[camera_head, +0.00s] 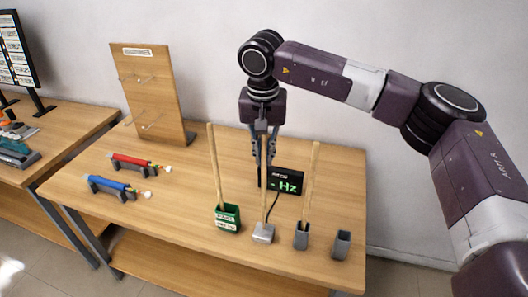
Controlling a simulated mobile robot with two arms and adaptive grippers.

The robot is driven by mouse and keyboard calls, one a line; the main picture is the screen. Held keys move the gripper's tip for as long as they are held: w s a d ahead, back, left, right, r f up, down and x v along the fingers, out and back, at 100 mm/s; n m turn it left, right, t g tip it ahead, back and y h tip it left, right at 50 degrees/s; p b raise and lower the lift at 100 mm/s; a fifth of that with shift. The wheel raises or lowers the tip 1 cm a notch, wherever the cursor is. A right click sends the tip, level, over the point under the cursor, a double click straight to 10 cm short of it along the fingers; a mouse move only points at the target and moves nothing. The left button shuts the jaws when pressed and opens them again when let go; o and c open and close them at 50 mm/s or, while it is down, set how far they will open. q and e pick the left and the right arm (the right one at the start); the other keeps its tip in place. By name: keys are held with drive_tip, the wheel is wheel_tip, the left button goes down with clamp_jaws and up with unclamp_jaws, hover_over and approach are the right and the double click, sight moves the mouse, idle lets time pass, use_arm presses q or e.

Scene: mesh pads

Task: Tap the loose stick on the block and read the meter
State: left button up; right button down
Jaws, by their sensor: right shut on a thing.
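My right gripper (264,168) points down over the table and is shut on the upper part of a wooden stick (263,207). This stick is nearly upright. Its lower end is at the small grey block (263,234); I cannot tell whether they touch. The meter (287,181), a black box showing "- Hz" in green, stands just behind; the gripper is in front of its left edge. A dark cable runs from the meter toward the block. A second stick (215,165) leans in a green labelled box (227,219). A third stick (312,180) stands in a grey holder (301,237).
An empty-looking grey holder (342,245) stands at the right front of the table (190,233). A red device (133,162) and a blue device (113,187) lie at the left. A wooden board with hooks (151,95) stands behind. The table's left front is clear.

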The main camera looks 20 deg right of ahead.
sight(265, 141)
drive_tip(key=shift+f, duration=0.65)
drive_tip(key=shift+r+p, duration=1.55)
drive_tip(key=shift+r, duration=1.2)
drive_tip(key=shift+f, duration=0.1)
